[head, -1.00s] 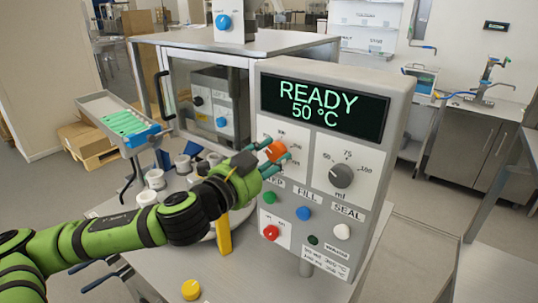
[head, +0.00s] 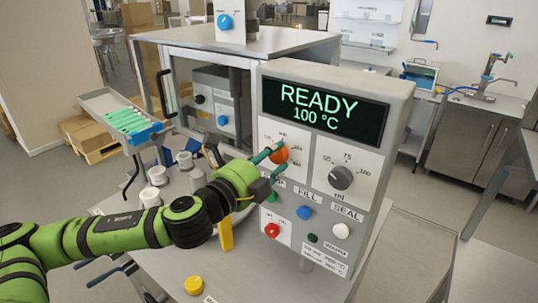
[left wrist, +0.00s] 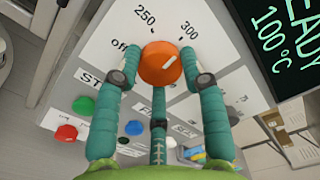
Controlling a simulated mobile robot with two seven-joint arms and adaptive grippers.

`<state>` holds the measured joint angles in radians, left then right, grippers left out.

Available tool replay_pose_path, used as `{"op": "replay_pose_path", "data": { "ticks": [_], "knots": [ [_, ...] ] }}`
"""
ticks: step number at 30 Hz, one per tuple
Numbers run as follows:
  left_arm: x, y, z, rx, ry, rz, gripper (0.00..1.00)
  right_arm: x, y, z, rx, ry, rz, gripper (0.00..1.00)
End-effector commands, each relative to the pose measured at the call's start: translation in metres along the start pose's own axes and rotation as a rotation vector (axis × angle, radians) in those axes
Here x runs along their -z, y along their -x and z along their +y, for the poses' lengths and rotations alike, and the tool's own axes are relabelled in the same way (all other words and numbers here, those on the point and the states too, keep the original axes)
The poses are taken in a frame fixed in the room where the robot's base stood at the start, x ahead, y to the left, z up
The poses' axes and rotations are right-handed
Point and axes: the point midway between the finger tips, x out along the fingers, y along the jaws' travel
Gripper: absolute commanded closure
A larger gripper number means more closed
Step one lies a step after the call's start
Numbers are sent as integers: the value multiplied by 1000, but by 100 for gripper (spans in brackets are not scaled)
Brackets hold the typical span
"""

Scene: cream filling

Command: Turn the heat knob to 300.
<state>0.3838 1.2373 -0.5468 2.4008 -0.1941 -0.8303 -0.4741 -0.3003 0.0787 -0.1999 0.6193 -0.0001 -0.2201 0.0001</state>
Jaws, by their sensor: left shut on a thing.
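The orange heat knob (head: 279,155) sits on the upper left of the machine's front panel, below the display (head: 325,110), which reads READY and 100 °C. My left gripper (head: 271,163) is shut on the knob, its teal fingers around it. In the left wrist view, the orange knob (left wrist: 161,65) sits between two fingers, with a third finger below it. Its white mark points to the upper right. The labels off, 250 and 300 show on the dial; the other labels are hidden by my fingers. My right gripper is not in view.
Beside the heat dial is a grey ml knob (head: 341,178). Below are a blue button (head: 304,213), a white button (head: 341,230) and a red button (head: 272,230). A yellow cap (head: 194,285) lies on the table.

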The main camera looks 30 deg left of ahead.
Motion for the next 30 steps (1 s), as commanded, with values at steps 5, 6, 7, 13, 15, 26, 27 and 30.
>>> {"op": "replay_pose_path", "data": {
  "ticks": [5,6,7,13,15,26,27,30],
  "knots": [
    [1,0,-4,11,-112,4,91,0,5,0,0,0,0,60],
    [1,0,-4,11,-132,4,91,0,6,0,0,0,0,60],
    [1,0,-4,11,-144,4,91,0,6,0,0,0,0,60],
    [2,0,-2,8,-206,6,91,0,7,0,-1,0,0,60],
    [2,0,-1,8,-217,6,91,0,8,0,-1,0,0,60],
    [3,1,1,3,-228,9,91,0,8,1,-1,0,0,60],
    [3,1,1,2,-227,10,91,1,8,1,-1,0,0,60],
    [4,1,2,1,-226,10,50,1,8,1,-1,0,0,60]
  ]
}}
